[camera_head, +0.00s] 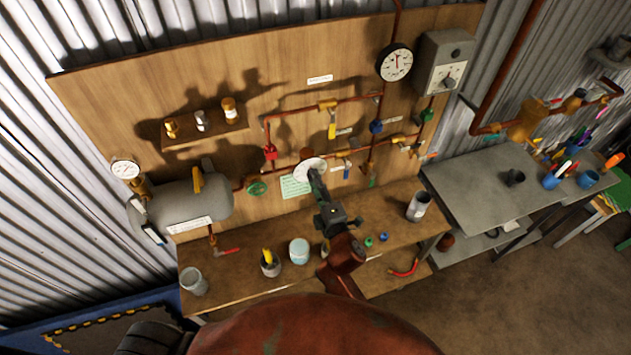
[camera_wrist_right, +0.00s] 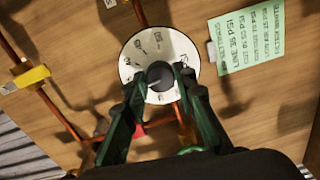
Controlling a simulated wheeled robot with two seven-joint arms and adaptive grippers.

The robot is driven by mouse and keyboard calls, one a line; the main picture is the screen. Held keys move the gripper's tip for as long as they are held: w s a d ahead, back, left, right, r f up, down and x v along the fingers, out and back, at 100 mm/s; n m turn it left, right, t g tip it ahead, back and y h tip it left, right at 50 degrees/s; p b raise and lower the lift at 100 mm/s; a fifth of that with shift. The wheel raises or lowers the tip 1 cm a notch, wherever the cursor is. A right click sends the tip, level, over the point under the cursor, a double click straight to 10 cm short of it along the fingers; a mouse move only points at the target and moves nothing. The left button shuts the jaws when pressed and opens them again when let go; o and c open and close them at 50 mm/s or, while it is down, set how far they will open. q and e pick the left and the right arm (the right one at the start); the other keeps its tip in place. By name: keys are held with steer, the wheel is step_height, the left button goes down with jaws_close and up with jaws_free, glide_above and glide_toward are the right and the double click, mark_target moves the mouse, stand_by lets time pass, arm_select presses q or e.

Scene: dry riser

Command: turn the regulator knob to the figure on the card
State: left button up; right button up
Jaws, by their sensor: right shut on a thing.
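The regulator has a round white dial (camera_head: 309,170) on the wooden board, with a dark grey knob (camera_wrist_right: 158,80) at its centre. The dial (camera_wrist_right: 133,57) carries printed marks around its rim, too small to read surely. My right gripper (camera_wrist_right: 160,88) is shut on the knob, one green finger on each side, and hides the lower part of the dial. In the head view my right gripper (camera_head: 317,178) reaches up to the dial. My left gripper is not in view.
Copper pipes with a yellow-handled valve (camera_wrist_right: 33,77) run near the dial. A grey tank (camera_head: 190,205) with a gauge is at the left. The wooden bench (camera_head: 240,278) below holds several cups. A metal table (camera_head: 480,190) stands at the right.

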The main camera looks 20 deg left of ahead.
steer(key=shift+f+m, duration=0.1)
steer(key=shift+m, duration=0.4)
steer(key=o, duration=1.2)
steer(key=shift+c, duration=0.2)
steer(key=v, duration=1.2)
steer(key=shift+w, duration=0.1)
